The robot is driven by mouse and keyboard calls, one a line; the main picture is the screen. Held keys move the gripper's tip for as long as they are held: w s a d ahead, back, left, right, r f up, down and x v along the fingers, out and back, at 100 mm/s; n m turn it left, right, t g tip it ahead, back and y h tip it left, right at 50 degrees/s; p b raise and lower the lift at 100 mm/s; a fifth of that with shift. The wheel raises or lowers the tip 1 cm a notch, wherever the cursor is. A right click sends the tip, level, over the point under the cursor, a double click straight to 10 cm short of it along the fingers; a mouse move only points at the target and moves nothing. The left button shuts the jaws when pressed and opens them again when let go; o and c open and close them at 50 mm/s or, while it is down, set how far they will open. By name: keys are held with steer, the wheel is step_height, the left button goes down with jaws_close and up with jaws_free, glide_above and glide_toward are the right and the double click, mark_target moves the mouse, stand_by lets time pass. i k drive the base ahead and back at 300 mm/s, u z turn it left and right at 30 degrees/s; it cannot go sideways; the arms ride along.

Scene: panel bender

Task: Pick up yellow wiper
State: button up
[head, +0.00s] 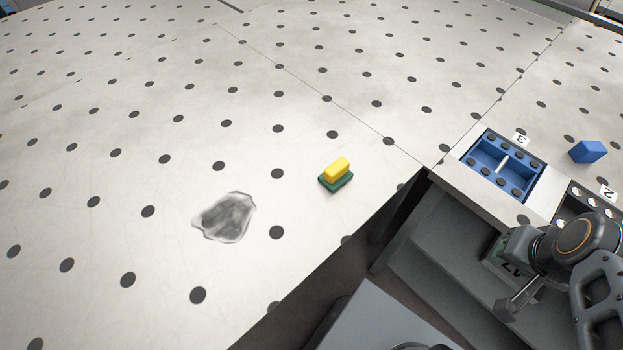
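The yellow wiper (337,169) is a small yellow block on a dark green base. It lies on the light dotted table top, near the table's front edge. A grey smudge (226,217) is on the table to its left, apart from it. My arm shows at the lower right, and my gripper (516,299) seems to be at its end, over the grey recess. It is well to the right of the wiper and apart from it. The view does not show clearly whether its fingers are open.
A blue tray (489,178) marked 3 is set in the surface at the right, beside a second tray marked 2. A blue block (588,151) lies behind them. The table around the wiper is clear. A dark gap runs along the front edge.

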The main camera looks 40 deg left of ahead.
mark_target(334, 177)
steer(key=u, duration=3.3)
steer(key=k, duration=0.65)
steer(key=z, duration=1.1)
steer(key=i, duration=0.4)
